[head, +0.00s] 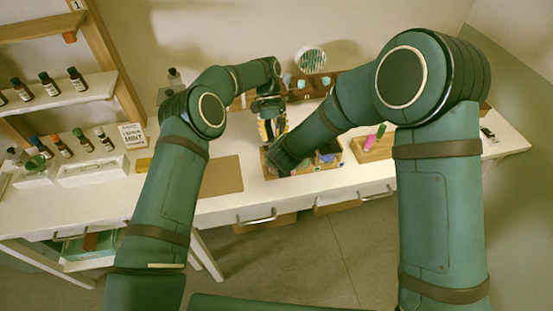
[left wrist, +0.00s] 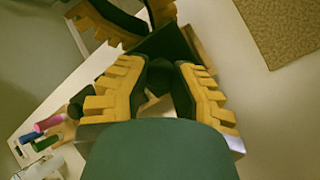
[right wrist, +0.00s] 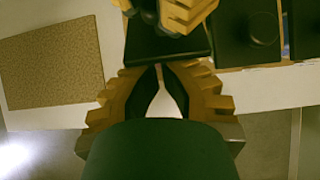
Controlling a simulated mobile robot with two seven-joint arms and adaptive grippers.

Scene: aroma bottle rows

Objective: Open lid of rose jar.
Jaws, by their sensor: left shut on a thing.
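My left gripper (head: 271,128) is low over the middle of the table. In the left wrist view its yellow fingers (left wrist: 160,85) are closed around a small dark knob (left wrist: 158,76) of a dark square lid (left wrist: 172,42). That lid also shows in the right wrist view (right wrist: 168,47), where the left fingers come in from above. I take it for the rose jar's lid; no label is readable. My right gripper (right wrist: 160,72) points at the lid's near edge, its fingertips close together; whether they grip it is unclear. The jar below is mostly hidden.
A second dark square lid with a round knob (right wrist: 262,28) sits beside it. A wooden tray (head: 340,160) holds small items. A brown mat (head: 215,176) lies to the left.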

